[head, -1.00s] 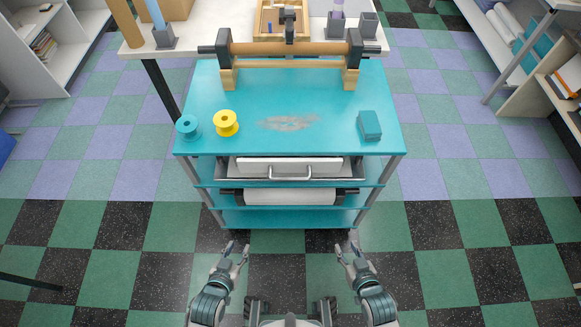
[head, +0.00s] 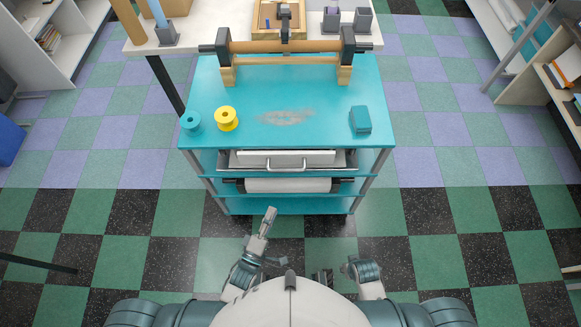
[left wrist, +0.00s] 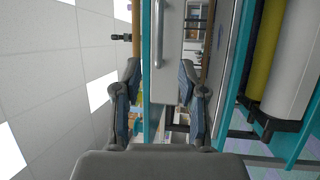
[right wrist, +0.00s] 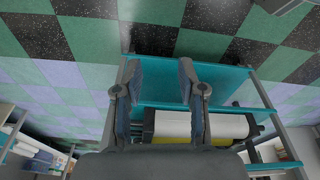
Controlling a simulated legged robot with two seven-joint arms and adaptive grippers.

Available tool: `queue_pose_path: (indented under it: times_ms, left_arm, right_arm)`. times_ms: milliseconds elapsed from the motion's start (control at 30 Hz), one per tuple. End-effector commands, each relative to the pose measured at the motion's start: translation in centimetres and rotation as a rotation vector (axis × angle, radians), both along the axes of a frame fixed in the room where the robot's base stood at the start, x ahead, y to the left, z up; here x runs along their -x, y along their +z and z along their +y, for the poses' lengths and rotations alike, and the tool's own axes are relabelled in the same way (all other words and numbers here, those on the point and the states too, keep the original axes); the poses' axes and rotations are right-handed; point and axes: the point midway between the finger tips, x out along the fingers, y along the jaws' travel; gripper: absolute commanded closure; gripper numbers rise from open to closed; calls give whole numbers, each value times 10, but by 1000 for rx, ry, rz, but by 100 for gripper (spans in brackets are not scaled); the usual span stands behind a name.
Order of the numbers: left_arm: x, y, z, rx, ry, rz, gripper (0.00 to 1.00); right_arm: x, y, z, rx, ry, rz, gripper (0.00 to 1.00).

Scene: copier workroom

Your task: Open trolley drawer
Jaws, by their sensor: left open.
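The teal trolley (head: 285,128) stands ahead of me. Its drawer (head: 240,160), grey-sided with a pale front, sits under the top and looks about flush with the frame. A silver bar handle (head: 286,168) is on its front. My left gripper (head: 267,218) is below and left of the handle in the head view. In the left wrist view its fingers (left wrist: 158,82) are open and empty, and the handle (left wrist: 158,35) lies beyond them, in line with the gap. My right gripper (right wrist: 160,78) is open and empty, low before the trolley; my body partly hides it in the head view.
A roll (head: 288,185) lies on the shelf below the drawer. A yellow spool (head: 226,118), a teal spool (head: 190,121) and a teal block (head: 360,120) are on the trolley top. A white table (head: 200,38) stands behind. Checkered floor beside the trolley is clear.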

Motion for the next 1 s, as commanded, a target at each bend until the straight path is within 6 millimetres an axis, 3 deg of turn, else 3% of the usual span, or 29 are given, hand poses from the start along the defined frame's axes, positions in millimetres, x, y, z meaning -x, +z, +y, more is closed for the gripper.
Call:
queue_pose_path:
  times_ms: [600, 800, 1000]
  left_arm:
    - [-124, 23, -55, -5, 1, -2, 59]
    - [-143, 26, -60, -5, 2, -1, 59]
    - [-147, 27, -59, -2, 2, -1, 59]
  right_arm:
    - [-1, 19, 0, -3, -3, -9, 60]
    - [-1, 26, -2, -2, -4, -11, 60]
    - [0, 30, -2, -2, -3, -14, 60]
